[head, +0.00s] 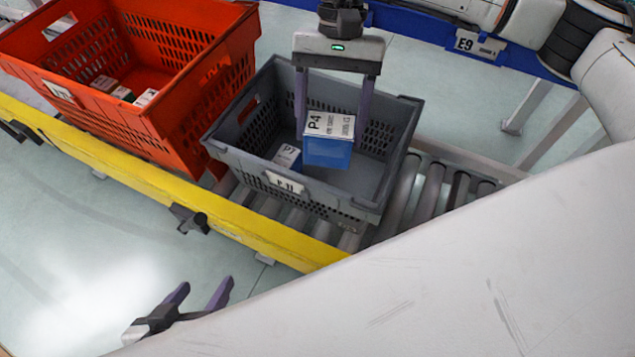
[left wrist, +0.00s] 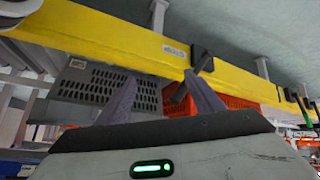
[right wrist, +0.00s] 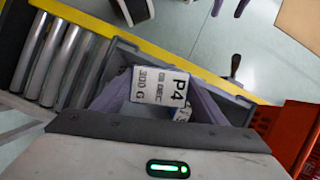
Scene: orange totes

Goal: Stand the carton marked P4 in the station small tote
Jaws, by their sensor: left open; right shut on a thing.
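The P4 carton (head: 329,150) is blue with a white label on its top face. My right gripper (head: 331,136) is shut on it from above, holding it upright inside the opening of the grey tote (head: 390,160). I cannot tell whether its base touches the tote floor. Its label also shows in the right wrist view (right wrist: 158,86). A second blue carton marked P7 (head: 288,157) is in the tote, left of P4, partly hidden by the front wall. My left gripper (head: 203,298) is open and empty, low in front of the yellow rail.
An orange tote (head: 200,95) with several small cartons stands left of the grey tote. A yellow rail (head: 130,145) runs along the front. Bare rollers (head: 435,200) lie right of the grey tote. A blue beam marked E9 (head: 425,25) is behind.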

